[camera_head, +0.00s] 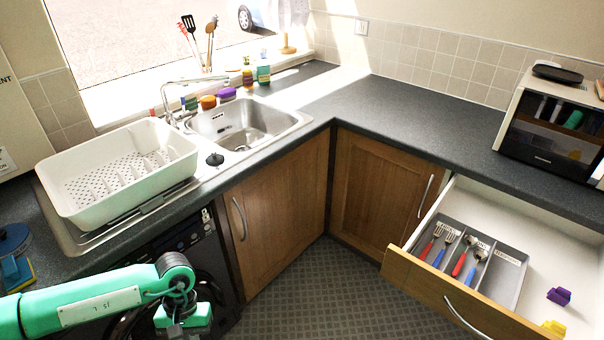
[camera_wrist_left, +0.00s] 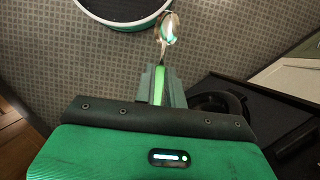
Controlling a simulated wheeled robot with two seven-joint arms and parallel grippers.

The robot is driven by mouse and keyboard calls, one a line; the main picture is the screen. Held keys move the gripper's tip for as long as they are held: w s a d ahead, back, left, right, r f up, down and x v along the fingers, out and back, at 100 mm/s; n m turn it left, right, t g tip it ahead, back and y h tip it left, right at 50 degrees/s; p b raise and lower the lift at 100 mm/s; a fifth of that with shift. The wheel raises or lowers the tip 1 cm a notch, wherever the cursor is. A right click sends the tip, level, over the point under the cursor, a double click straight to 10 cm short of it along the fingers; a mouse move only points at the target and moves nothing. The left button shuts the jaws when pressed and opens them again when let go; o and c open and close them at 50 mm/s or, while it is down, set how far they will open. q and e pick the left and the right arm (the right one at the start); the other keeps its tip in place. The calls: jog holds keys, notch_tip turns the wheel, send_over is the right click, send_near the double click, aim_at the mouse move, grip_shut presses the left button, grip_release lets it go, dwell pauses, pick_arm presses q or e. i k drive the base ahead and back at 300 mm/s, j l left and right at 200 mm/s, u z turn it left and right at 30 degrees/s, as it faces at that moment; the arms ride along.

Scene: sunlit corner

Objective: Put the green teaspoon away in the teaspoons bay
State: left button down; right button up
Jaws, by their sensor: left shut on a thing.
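My left gripper (camera_wrist_left: 160,88) is shut on the green teaspoon (camera_wrist_left: 160,85) by its handle. The metal bowl of the teaspoon points away from the jaws in the left wrist view. In the head view my left gripper (camera_head: 184,318) is low, in front of the dark appliance, and the teaspoon cannot be made out there. The grey cutlery tray (camera_head: 508,290) lies in the open drawer at right, well apart from the gripper. Its right-hand bay (camera_head: 506,277) looks empty, with a label too small to read. My right gripper is out of view.
The tray's other bays hold red- and blue-handled forks (camera_head: 438,243) and spoons (camera_head: 469,258). A purple object (camera_head: 558,296) and a yellow one (camera_head: 553,327) lie right of the tray. The wooden drawer front (camera_head: 440,295) juts out. Patterned floor (camera_head: 320,290) is clear between.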

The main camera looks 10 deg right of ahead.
aim_at(496, 289)
jog(key=k+l+z, duration=0.1)
jog(key=z, duration=0.3)
jog(key=k+l+z, duration=0.2)
jog(key=z, duration=0.2)
jog(key=k+l+z, duration=0.2)
jog(key=z, duration=0.2)
